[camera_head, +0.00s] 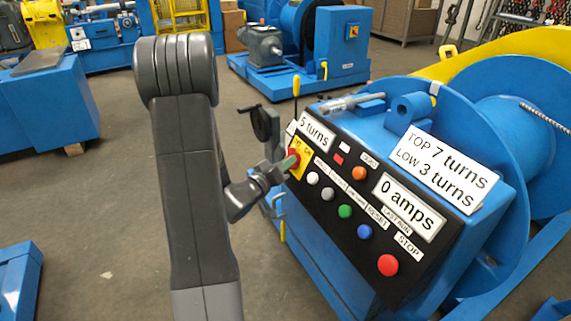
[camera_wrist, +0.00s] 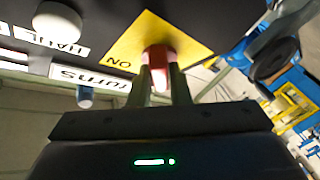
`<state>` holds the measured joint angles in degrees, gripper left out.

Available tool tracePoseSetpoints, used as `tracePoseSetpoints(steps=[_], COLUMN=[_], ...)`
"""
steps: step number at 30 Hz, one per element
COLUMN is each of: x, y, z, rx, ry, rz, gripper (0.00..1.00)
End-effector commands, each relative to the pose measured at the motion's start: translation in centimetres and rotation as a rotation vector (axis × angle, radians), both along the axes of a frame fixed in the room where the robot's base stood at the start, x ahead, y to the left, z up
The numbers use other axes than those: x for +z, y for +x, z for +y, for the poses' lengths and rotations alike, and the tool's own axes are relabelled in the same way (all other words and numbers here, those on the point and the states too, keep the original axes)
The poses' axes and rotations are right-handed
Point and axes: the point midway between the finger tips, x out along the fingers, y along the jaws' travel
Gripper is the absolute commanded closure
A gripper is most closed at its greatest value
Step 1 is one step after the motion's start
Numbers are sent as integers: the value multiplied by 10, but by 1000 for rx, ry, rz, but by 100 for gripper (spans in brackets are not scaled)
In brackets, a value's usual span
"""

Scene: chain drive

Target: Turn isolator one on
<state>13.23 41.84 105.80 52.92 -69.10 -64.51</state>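The isolator is a red rotary knob (camera_head: 294,160) on a yellow plate (camera_head: 299,171) at the left end of the black control panel. The plate carries lettering, and "ON" reads upside down on it in the wrist view. My gripper (camera_head: 287,165) reaches the knob from the left. In the wrist view the red knob (camera_wrist: 158,58) sits between the two fingertips of my gripper (camera_wrist: 160,78), with a finger close against each side. The fingers look closed on it and partly hide it. The knob's exact pointing direction is hard to tell.
The panel (camera_head: 325,205) has several buttons, including a red stop button (camera_head: 388,265) and a green one (camera_head: 345,211). Signs read "5 turns" (camera_head: 314,132) and "0 amps" (camera_head: 409,207). A black handwheel (camera_head: 262,124) stands just behind the gripper. Open floor lies left of the machine.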

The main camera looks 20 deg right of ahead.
Motion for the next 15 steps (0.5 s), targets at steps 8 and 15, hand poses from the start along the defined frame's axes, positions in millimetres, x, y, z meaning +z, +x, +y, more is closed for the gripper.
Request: tracePoseSetpoints(steps=[8,15], x=[-1,-3], y=[0,1], z=[0,1], rx=[-2,-30], ry=[0,4], rz=[-3,-63], gripper=[100,100])
